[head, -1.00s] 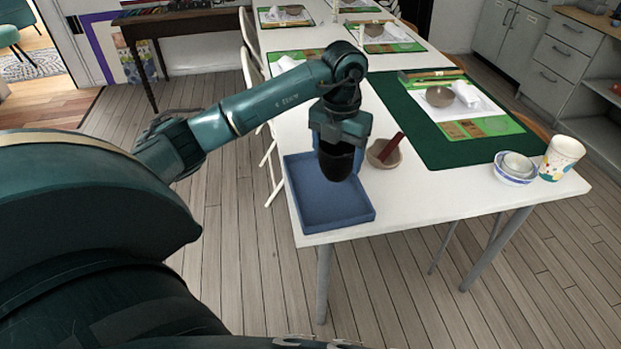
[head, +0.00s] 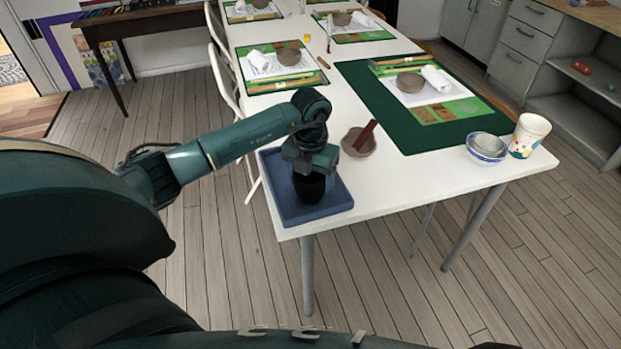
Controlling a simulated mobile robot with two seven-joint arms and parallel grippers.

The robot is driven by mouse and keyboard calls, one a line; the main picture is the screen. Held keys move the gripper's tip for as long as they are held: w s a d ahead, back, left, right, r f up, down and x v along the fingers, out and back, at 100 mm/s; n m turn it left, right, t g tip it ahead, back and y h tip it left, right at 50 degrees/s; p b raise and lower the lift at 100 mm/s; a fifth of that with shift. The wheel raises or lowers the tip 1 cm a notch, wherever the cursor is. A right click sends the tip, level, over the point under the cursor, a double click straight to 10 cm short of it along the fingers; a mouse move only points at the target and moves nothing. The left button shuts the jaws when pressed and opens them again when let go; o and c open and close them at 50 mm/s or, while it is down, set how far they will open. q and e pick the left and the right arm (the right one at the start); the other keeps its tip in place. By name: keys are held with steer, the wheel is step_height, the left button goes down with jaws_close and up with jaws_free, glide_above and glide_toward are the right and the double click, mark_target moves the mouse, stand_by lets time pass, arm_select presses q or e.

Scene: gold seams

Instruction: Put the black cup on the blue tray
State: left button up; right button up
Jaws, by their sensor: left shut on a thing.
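The blue tray (head: 284,203) lies flat at the near left corner of the white table. My left gripper (head: 308,170) points down over the tray and is shut on the black cup (head: 309,188). The cup is upright and within the tray's outline, low over its floor; I cannot tell whether its base touches the tray. The gripper hides the cup's rim and part of the tray's far side. My right gripper is not in view.
A brown bowl (head: 358,143) with a dark red stick stands just right of the tray. Stacked bowls (head: 487,148) and a patterned paper cup (head: 529,135) stand at the table's right end. The white table (head: 400,185) is bare between them.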

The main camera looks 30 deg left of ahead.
arm_select(q)
steer(key=shift+f, duration=0.2)
steer(key=o, duration=1.1)
